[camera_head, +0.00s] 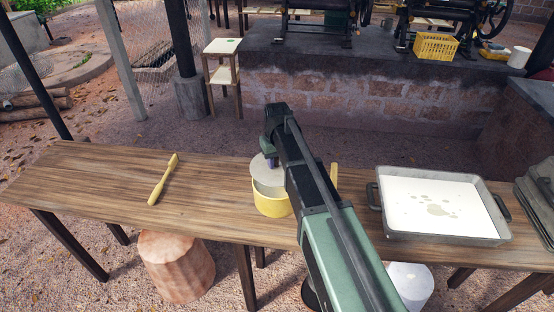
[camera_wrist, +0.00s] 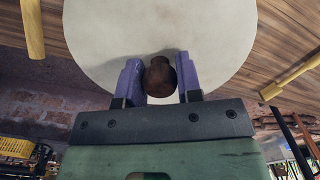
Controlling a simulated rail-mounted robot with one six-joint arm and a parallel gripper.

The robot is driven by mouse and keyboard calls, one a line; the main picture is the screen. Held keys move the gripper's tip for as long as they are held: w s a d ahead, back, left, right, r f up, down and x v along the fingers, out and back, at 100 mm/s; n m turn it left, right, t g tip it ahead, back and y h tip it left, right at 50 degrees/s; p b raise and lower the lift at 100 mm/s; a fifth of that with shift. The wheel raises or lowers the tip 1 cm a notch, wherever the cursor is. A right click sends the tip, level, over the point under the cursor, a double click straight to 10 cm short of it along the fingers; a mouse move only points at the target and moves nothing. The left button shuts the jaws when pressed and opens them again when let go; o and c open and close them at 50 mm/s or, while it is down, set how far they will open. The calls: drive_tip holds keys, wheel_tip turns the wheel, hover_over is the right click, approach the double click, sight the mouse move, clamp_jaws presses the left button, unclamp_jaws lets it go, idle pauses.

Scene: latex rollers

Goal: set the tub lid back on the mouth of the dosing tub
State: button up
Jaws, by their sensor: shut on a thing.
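The tub lid (camera_wrist: 110,35) is a pale round disc with a dark brown knob (camera_wrist: 160,77). In the wrist view my gripper (camera_wrist: 160,80) is shut on that knob, with a purple finger on each side. In the head view the lid (camera_head: 263,166) is held tilted above the back part of the yellow dosing tub (camera_head: 272,206). The tub stands on the wooden table, and part of its open mouth shows below the lid. My arm covers the tub's right side and most of my gripper (camera_head: 270,160). Whether the lid touches the rim cannot be told.
A grey metal tray (camera_head: 400,236) of white liquid stands on the table to the right. A yellow wooden stick (camera_head: 163,180) lies on the left. The bare table (camera_head: 100,180) is clear between stick and tub. Another yellow stick end (camera_head: 333,173) shows just right of my arm.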

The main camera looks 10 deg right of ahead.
sight(277, 169)
drive_tip(key=shift+f+b, duration=1.95)
drive_tip(key=shift+f, duration=0.1)
drive_tip(key=shift+f, duration=0.1)
drive_tip(key=shift+f+b, duration=0.95)
drive_tip(key=shift+b, duration=0.1)
drive_tip(key=o, duration=1)
drive_tip(key=shift+c, duration=0.2)
wheel_tip(277, 169, up, 11)
drive_tip(key=p, duration=1.1)
drive_tip(key=shift+r, duration=0.1)
